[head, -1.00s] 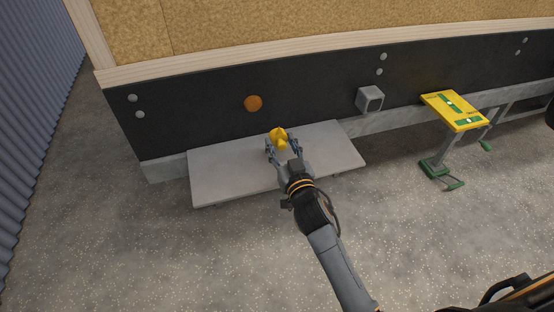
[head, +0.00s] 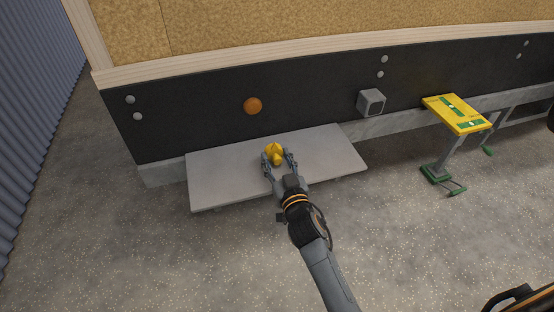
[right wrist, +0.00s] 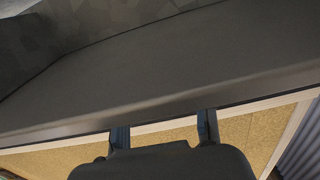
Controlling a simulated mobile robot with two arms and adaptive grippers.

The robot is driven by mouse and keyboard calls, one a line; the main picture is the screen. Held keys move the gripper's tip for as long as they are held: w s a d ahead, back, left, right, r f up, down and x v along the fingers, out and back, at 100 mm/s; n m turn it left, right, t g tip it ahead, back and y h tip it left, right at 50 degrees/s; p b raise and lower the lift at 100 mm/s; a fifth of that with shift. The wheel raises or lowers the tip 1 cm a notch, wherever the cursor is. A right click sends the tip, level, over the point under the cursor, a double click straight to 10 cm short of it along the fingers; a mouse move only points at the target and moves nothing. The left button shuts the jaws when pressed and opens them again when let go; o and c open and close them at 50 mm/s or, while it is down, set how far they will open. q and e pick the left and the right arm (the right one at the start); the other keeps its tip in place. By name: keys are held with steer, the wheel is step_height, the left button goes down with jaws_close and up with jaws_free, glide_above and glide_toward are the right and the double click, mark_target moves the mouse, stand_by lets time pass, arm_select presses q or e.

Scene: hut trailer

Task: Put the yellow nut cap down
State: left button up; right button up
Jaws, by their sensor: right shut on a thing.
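The yellow nut cap (head: 274,151) is between the fingers of my right gripper (head: 278,160) in the head view. The gripper is shut on it. Both are over the middle of a pale grey step board (head: 220,182); I cannot tell whether the cap touches the board. In the right wrist view the two dark fingers of my right gripper (right wrist: 164,132) show at the bottom, and the cap is hidden. My left gripper is not in view.
Behind the board is a dark wall panel (head: 205,125) with an orange round cap (head: 253,106) and a grey square tube end (head: 371,102). A yellow-topped green-footed stand (head: 456,113) is at the right. Bare board shows on both sides of the gripper.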

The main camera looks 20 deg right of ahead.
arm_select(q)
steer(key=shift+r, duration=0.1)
arm_select(e)
steer(key=shift+f, duration=0.15)
steer(key=o, duration=1.3)
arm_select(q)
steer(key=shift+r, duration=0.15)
arm_select(e)
steer(key=s+p, duration=0.1)
steer(key=s, duration=1.1)
steer(key=s+d+f+g+h, duration=0.2)
steer(key=s+d+f+g, duration=0.35)
steer(key=f, duration=0.35)
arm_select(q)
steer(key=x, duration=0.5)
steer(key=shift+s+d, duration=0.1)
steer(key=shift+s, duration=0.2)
arm_select(e)
steer(key=s+f+g, duration=0.3)
steer(key=s+g, duration=0.1)
steer(key=s, duration=0.3)
steer(key=s+f+n+g+y, duration=0.1)
steer(key=s+f+g, duration=0.3)
steer(key=s, duration=0.3)
steer(key=shift+s+n+g+y, duration=0.2)
steer(key=shift+n+g+y, duration=0.1)
steer(key=shift+g, duration=0.35)
